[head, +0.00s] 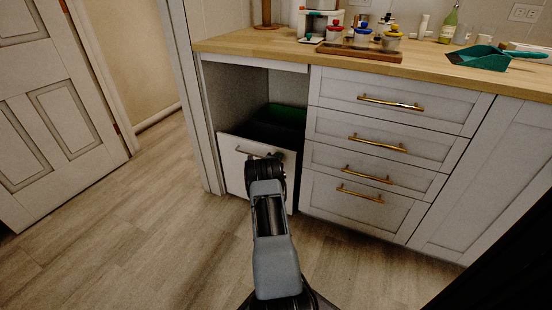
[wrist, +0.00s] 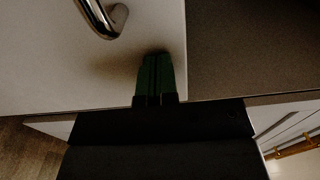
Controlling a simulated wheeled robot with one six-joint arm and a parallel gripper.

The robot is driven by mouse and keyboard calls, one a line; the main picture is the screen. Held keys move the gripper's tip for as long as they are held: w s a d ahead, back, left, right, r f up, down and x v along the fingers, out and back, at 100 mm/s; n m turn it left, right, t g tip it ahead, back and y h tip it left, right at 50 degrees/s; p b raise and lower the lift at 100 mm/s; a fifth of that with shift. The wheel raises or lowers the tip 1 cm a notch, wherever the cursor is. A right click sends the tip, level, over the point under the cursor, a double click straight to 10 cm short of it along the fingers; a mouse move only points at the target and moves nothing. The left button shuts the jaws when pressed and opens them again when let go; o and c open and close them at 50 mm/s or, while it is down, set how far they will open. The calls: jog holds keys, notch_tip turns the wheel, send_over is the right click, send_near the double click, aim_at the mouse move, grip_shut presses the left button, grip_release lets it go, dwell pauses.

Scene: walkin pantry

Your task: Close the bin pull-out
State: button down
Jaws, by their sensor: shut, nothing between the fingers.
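The bin pull-out's white front panel (head: 234,172) stands low in the cabinet opening in the head view, with a bar handle (head: 246,153) near its top. Behind it a black bin (head: 268,134) and a green bin (head: 287,116) show; the pull-out appears partly open. In the wrist view the white panel (wrist: 60,65) fills the upper left, with the metal handle (wrist: 104,18) at the top. My gripper (wrist: 156,58) is shut and empty, its dark green fingers against or just off the panel beside the handle; contact is unclear. My arm hides part of the panel in the head view.
Drawers with brass handles (head: 378,144) stand right of the opening. A wooden counter (head: 235,45) above holds a tray of jars (head: 358,51) and a green dustpan (head: 480,58). A panelled door (head: 60,110) is at left. The wooden floor (head: 140,235) is clear.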

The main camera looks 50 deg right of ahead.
jog(key=shift+d+r, duration=0.3)
jog(key=shift+r, duration=0.05)
jog(key=shift+a, duration=0.1)
jog(key=p+v, duration=0.6)
jog(key=v, duration=0.8)
jog(key=shift+a+f, duration=0.25)
jog(key=shift+f, duration=0.1)
jog(key=s+a+r+m+g+y+p, duration=0.2)
jog(key=a+r+m+p, duration=0.4)
jog(key=r, duration=0.5)
jog(key=s+a+r+m+g+y+p, duration=0.1)
jog(key=s+a+r+m+g+p, duration=0.15)
jog(key=r+m+p, duration=0.65)
jog(key=s+a+r+m+g+y+p, duration=0.1)
jog(key=a+r+m+g+y, duration=0.3)
jog(key=r, duration=1)
jog(key=s+a+r+m+t+y+p, duration=0.3)
jog(key=s+a+r+m+y+p, duration=0.2)
jog(key=a+r+m+p, duration=0.3)
jog(key=s+a+r+m+t+y+p, duration=0.4)
jog(key=a+r+m+p, duration=0.5)
jog(key=a+r, duration=0.7)
jog(key=s+a+m+y, duration=0.1)
jog(key=s+a+m, duration=0.1)
jog(key=a, duration=0.1)
jog(key=shift+a+m, duration=0.25)
jog(key=shift+m, duration=0.05)
